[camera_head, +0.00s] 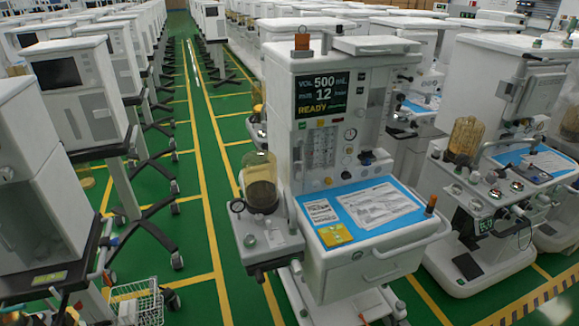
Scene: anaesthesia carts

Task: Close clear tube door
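An anaesthesia cart (345,75) stands in the middle of the camera_head view. A panel of clear tubes (320,147) is on its upright front, below a dark display (320,95) that reads "READY". I cannot make out a separate clear door over the tubes, or whether one is open or shut. A clear domed canister (260,182) with dark contents is on the cart's left side. My gripper is not in view.
A blue work surface (343,219) with papers juts out below the tube panel, above a white drawer (372,270). Another cart (497,185) stands close on the right. Monitors on wheeled stands line the left. A green aisle (195,225) with yellow lines lies between; a wire basket (137,303) is lower left.

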